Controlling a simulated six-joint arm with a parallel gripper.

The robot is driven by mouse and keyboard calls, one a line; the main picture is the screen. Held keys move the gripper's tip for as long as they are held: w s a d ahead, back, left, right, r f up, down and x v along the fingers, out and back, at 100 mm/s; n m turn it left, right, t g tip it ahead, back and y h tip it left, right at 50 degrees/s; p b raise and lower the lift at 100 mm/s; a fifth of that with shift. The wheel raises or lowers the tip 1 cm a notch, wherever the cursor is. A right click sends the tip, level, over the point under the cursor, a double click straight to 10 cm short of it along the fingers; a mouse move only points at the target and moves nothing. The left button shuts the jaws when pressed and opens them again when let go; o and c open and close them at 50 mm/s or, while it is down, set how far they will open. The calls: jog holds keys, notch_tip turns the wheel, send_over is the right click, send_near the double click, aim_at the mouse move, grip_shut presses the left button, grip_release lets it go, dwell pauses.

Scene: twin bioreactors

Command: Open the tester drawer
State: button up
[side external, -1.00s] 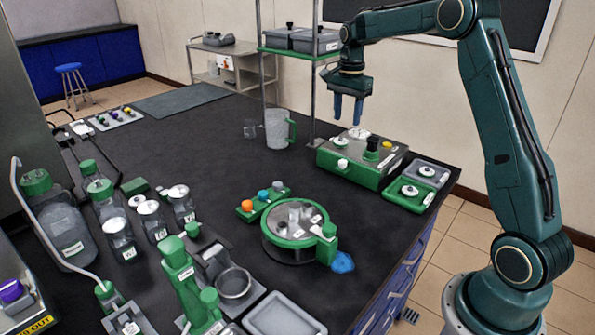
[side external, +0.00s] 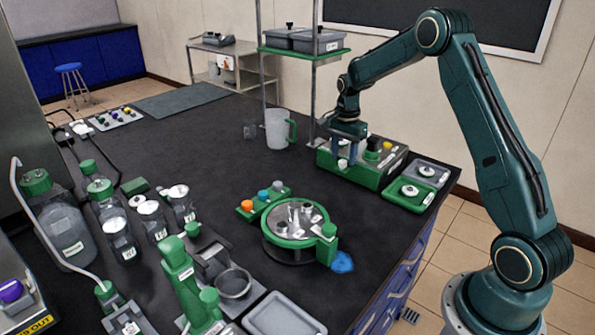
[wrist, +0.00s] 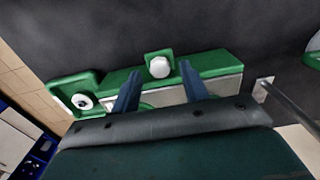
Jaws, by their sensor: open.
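The tester (side external: 368,175) is a green box with a grey top at the right part of the bench. A white round knob (wrist: 159,68) sits on a small green block (wrist: 153,56) that juts from the tester's long green edge (wrist: 215,62). My gripper (side external: 343,160) is pointing down over the near left side of the tester, by the knob. In the wrist view my gripper (wrist: 160,82) is open, with its two blue fingers on either side of the knob's line and nothing between them held. Contact with the knob cannot be told. The drawer's inside is hidden.
A dark knob (side external: 372,143) and a yellow button (side external: 387,145) stand on the tester's top. A jug (side external: 277,129) and shelf post (side external: 313,95) stand behind.

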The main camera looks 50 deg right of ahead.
jog(key=shift+f, duration=0.65)
jog(key=shift+c, duration=0.4)
grip_shut()
jog(key=a, duration=1.1)
jog(key=shift+r, duration=0.1)
jog(key=shift+o, duration=0.4)
grip_release()
